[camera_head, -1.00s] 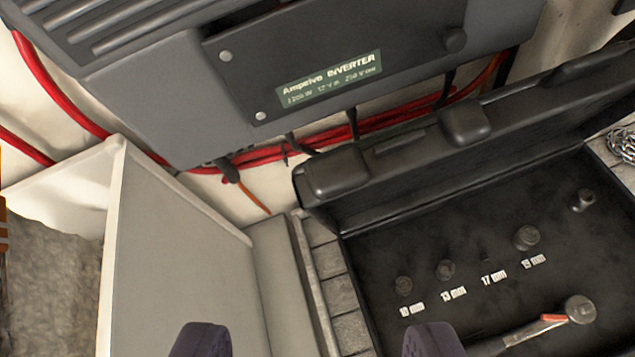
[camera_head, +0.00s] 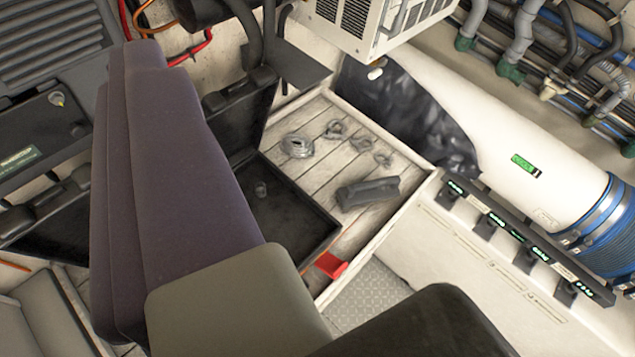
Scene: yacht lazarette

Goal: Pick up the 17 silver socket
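The open black socket case (camera_head: 300,215) is left of the middle, largely hidden behind a large purple-grey part of mine. One small dark grey socket (camera_head: 261,189) stands on its floor, near the covering part; its size cannot be read. The labelled row, including the 17 mm mark, is hidden now. The purple-grey part matches the fingers of my gripper (camera_head: 170,180) in colour and fills the left foreground, with a grey-green block at its lower end. I see no pair of fingertips and nothing held.
Right of the case, a coil (camera_head: 297,145), shackle-like metal pieces (camera_head: 335,129) and a dark grey block (camera_head: 368,192) lie on planks. A red piece (camera_head: 331,265) is at the plank edge. A switch panel (camera_head: 525,240) and white cylinder (camera_head: 500,120) stand right.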

